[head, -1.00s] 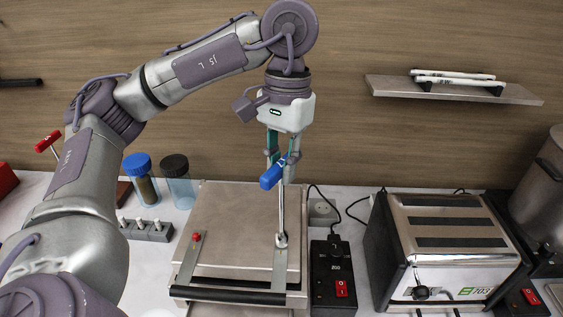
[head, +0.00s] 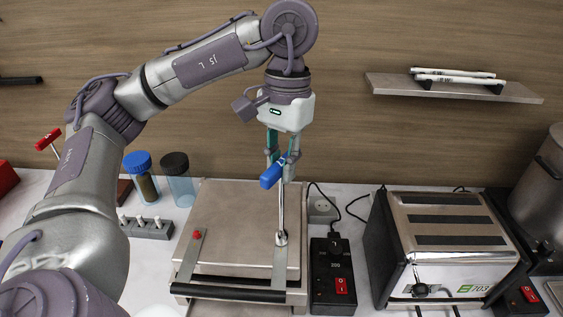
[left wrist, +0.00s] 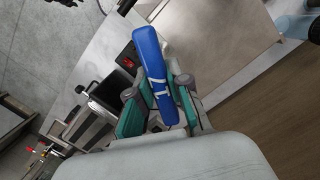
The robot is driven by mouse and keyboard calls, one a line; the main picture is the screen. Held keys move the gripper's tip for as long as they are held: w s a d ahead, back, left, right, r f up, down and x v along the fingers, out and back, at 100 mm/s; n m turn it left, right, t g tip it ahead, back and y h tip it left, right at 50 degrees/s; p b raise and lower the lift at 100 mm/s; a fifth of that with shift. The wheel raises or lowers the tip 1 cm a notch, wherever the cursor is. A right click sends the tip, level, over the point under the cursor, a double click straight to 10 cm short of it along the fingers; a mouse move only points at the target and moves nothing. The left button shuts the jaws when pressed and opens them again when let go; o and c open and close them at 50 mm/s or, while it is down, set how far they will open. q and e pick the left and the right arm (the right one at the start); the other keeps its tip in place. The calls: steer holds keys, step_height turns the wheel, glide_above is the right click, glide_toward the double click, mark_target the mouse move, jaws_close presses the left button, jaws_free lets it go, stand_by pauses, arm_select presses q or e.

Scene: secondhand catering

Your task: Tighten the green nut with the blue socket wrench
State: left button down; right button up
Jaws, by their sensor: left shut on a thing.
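The blue socket wrench (head: 270,177) has a blue crossbar handle and a long metal shaft. My left gripper (head: 281,158) points down and is shut on the handle. The shaft stands nearly upright, its socket (head: 281,239) at the right metal strap of the contact grill (head: 235,222). The green nut is not visible; the socket covers that spot. A red nut (head: 197,235) sits on the left strap. In the left wrist view the blue handle (left wrist: 157,75) lies between the teal-padded fingers (left wrist: 155,100). My right gripper is out of view.
A black power box with a red switch (head: 341,285) stands right of the grill, then a steel toaster (head: 455,240). Left are a blue-lidded jar (head: 147,185), a black-lidded jar (head: 178,185), a grey rack (head: 150,229) and a red-handled tool (head: 47,139). A shelf (head: 450,90) hangs upper right.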

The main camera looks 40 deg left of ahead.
arm_select(q)
steer(key=n, duration=0.5)
steer(key=shift+n+h, duration=0.3)
steer(key=shift+n, duration=0.1)
steer(key=shift+b, duration=0.3)
steer(key=n+b, duration=0.1)
steer(key=n, duration=0.3)
steer(key=shift+n+t, duration=0.4)
steer(key=shift+n, duration=0.4)
